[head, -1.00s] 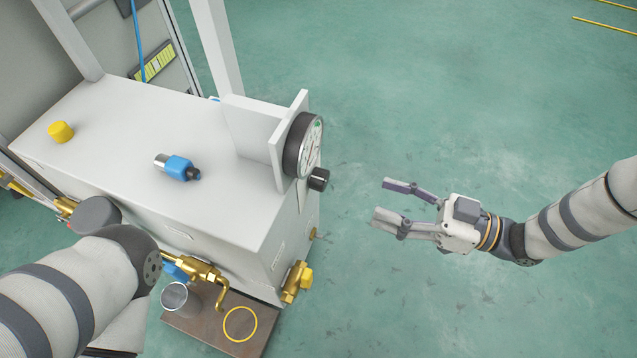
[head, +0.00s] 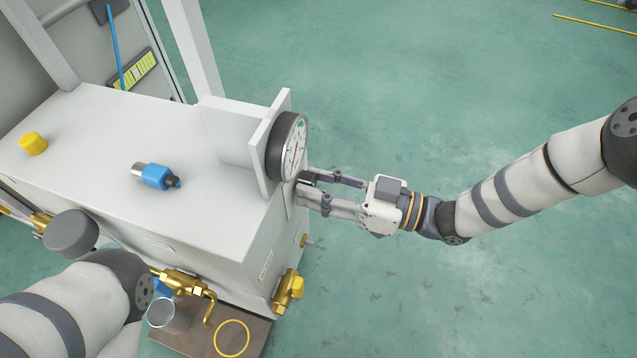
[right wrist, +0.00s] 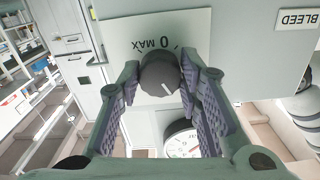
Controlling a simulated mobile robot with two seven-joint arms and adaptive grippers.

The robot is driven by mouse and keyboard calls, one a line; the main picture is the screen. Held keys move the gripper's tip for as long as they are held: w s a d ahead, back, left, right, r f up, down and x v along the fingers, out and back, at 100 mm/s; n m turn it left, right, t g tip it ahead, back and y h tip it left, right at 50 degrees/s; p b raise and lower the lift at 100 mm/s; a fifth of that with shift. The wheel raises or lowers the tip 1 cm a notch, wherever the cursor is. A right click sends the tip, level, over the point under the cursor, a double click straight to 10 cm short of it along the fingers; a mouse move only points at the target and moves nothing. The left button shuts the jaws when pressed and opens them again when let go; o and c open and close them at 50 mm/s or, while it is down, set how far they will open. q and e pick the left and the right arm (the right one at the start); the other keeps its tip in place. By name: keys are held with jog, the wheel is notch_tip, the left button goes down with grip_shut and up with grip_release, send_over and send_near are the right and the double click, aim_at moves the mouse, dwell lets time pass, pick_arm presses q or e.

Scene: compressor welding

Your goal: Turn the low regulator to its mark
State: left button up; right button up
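The low regulator is a black knob (head: 307,178) on the front plate of the grey machine, below a round gauge (head: 292,147). In the right wrist view, the knob (right wrist: 159,72) has a white pointer line directed down and right, away from an upside-down "0 MAX" label (right wrist: 164,43). My right gripper (head: 308,186) has one finger on each side of the knob. In the right wrist view the fingertips of my right gripper (right wrist: 160,80) appear to touch its sides.
A blue fitting (head: 157,177) and a yellow cap (head: 33,143) are on the machine top (head: 90,165). Brass valves (head: 288,290) stick out from its side. A metal cup (head: 166,315) stands on a brown plate (head: 262,330) beside a yellow ring mark. The green floor on the right is clear.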

jog(key=shift+c, duration=0.8)
pick_arm(q)
jog(key=shift+r, duration=0.15)
pick_arm(e)
jog(key=shift+n, duration=0.3)
jog(key=n+p, duration=0.2)
jog(key=n, duration=0.1)
jog(key=shift+r+n, duration=0.1)
jog(key=shift+n, duration=0.3)
jog(key=n+p, duration=0.2)
jog(key=n, duration=0.4)
jog(key=n+p, duration=0.2)
jog(key=n, duration=0.3)
jog(key=shift+w+n, duration=0.1)
jog(key=shift+n, duration=0.3)
pick_arm(q)
jog(key=shift+t, duration=0.8)
jog(key=r, duration=0.1)
jog(key=w+r+p, duration=0.1)
jog(key=r, duration=0.1)
jog(key=w+r, duration=0.1)
jog(key=r, duration=0.1)
jog(key=shift+w+p, duration=0.25)
jog(key=shift+p, duration=0.15)
pick_arm(e)
jog(key=n, duration=0.5)
pick_arm(q)
jog(key=shift+r, duration=0.1)
pick_arm(e)
jog(key=shift+n, duration=0.3)
